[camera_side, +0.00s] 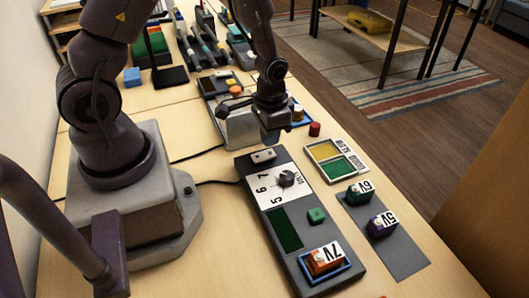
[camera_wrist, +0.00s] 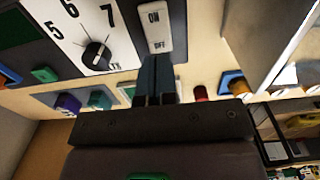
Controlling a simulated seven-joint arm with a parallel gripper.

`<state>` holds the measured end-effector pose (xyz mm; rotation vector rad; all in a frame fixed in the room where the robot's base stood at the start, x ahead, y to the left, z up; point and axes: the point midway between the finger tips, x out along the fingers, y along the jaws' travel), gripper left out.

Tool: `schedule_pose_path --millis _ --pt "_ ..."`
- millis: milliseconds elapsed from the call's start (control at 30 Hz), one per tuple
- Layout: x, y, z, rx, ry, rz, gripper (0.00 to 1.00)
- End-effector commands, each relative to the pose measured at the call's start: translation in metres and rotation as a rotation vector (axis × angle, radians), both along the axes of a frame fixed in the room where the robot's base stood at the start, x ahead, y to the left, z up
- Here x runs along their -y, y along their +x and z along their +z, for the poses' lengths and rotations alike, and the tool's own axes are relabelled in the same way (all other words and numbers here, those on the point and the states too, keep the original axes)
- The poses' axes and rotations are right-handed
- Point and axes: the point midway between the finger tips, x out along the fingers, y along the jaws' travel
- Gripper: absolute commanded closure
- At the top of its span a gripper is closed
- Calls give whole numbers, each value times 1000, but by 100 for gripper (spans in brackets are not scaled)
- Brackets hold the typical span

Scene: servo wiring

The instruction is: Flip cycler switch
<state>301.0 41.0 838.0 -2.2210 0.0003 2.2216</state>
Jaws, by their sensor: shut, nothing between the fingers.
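The cycler (camera_side: 283,220) is a long dark grey box on the table with a dial (camera_side: 287,179), a green screen and a green button. Its white rocker switch (camera_side: 263,155) sits at the far end. In the wrist view the switch (camera_wrist: 156,28) is marked ON and OFF. My gripper (camera_side: 270,139) is just above and beyond the switch in the side view. In the wrist view my gripper's closed fingertips (camera_wrist: 156,60) point at the OFF end. The fingers are shut and empty. I cannot tell whether they touch the switch.
An orange 7V block (camera_side: 325,259) sits in a blue frame on the cycler's near end. The 6V block (camera_side: 360,193) and 5V block (camera_side: 381,225) stand on a grey mat (camera_side: 401,256).

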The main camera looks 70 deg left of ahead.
Motion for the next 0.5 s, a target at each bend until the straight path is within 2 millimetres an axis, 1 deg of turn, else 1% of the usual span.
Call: schedule_pose_path --millis 300,500 --pt "0 1 26 4 0 1 100" --pt "0 0 38 2 0 1 100"
